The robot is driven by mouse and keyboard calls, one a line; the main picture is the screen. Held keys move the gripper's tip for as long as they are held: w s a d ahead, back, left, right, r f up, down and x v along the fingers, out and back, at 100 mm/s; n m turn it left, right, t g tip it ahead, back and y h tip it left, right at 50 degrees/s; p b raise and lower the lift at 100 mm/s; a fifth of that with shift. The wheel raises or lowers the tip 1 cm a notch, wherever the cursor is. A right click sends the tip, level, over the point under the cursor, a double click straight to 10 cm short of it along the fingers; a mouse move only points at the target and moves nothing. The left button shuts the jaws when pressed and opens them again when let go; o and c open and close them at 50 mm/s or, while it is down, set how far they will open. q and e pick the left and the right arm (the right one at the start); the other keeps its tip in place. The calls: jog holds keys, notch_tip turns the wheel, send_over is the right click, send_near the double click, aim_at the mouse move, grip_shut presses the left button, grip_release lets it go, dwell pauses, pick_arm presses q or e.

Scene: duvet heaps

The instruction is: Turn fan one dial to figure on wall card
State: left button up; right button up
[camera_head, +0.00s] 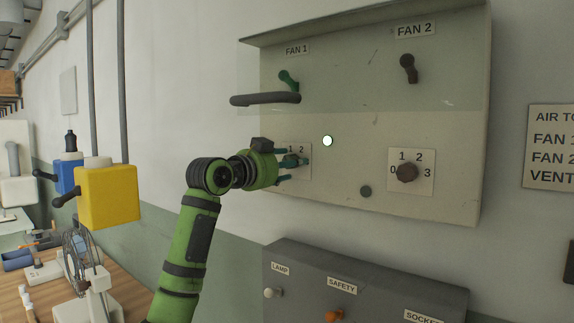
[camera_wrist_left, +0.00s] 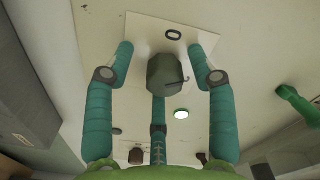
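The fan one dial is a dark green knob (camera_wrist_left: 165,73) on a white figure card (camera_wrist_left: 145,27), on the cream panel under the FAN 1 label (camera_head: 297,50). A 0 shows on the card in the wrist view; 1 and 2 show in the head view. My left gripper (camera_head: 290,162) is at this dial, its teal fingers (camera_wrist_left: 161,65) spread around the knob with gaps on both sides. The dial's setting cannot be read. The wall card (camera_head: 550,150) is at the right edge, its lines for FAN 1 and FAN 2 cut off before any figure. My right gripper is not in view.
A grey bar (camera_head: 265,99) and the green fan one lever (camera_head: 288,80) sit above my left gripper. The fan two dial (camera_head: 406,172) and a lit white lamp (camera_head: 327,141) are to the right. A grey switch box (camera_head: 365,285) is below; a yellow box (camera_head: 106,196) stands left.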

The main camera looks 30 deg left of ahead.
pick_arm(q)
jog(key=shift+r, duration=0.1)
jog(key=s, duration=1.2)
jog(key=shift+a, duration=0.45)
